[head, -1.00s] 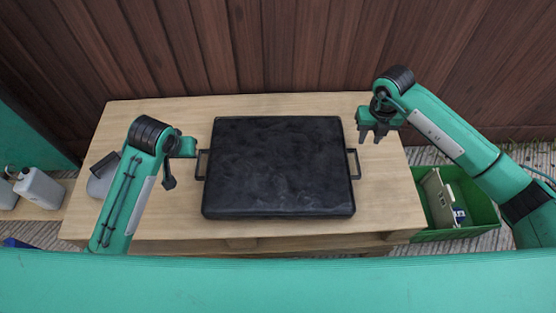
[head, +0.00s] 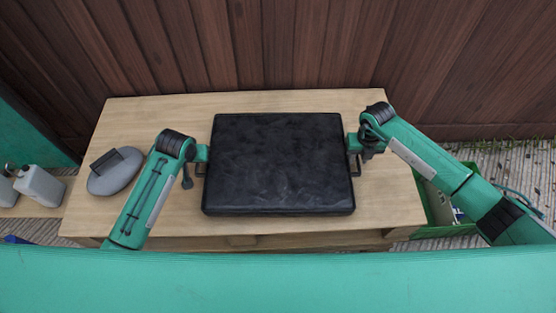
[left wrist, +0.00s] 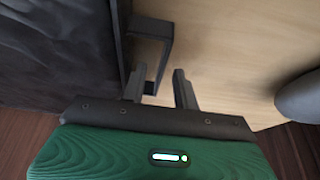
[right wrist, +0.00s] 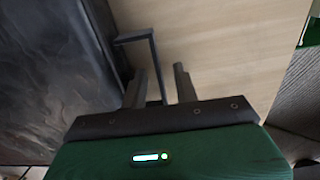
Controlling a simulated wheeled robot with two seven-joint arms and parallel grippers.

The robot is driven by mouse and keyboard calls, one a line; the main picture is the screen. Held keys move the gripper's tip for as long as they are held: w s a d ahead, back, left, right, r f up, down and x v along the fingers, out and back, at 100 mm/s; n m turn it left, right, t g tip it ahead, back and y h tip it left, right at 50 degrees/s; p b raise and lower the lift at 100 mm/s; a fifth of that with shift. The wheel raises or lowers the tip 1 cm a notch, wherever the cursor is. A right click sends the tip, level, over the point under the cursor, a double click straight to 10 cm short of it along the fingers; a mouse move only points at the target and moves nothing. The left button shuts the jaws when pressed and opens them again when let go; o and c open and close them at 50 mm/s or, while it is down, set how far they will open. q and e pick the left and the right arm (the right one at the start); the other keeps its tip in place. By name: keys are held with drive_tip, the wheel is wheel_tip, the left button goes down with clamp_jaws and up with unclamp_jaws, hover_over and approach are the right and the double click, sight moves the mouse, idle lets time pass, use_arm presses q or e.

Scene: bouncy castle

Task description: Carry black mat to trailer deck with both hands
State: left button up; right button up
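The black mat (head: 278,165) lies flat on a wooden table, with a dark handle on its left and right sides. My left gripper (head: 194,168) is at the left handle. In the left wrist view the fingers (left wrist: 160,88) are apart, and the handle's outer bar (left wrist: 158,62) reaches down between them. My right gripper (head: 362,150) is at the right handle, which it partly covers in the head view. In the right wrist view its fingers (right wrist: 161,84) are apart, with the handle bar (right wrist: 155,62) between them. The trailer deck cannot be clearly identified.
The wooden table (head: 400,200) has bare room around the mat. A grey object with a dark handle (head: 115,171) sits at its left. A green crate (head: 437,212) stands right of the table. Grey jugs (head: 38,185) stand far left. A brown plank wall (head: 300,45) rises behind.

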use_arm(q)
drive_tip(key=shift+w+f, duration=0.25)
drive_tip(key=shift+f, duration=0.35)
use_arm(e)
drive_tip(key=shift+f, duration=0.7)
use_arm(q)
clamp_jaws()
use_arm(e)
clamp_jaws()
use_arm(q)
drive_tip(key=shift+r, duration=0.1)
use_arm(e)
drive_tip(key=shift+r, duration=0.15)
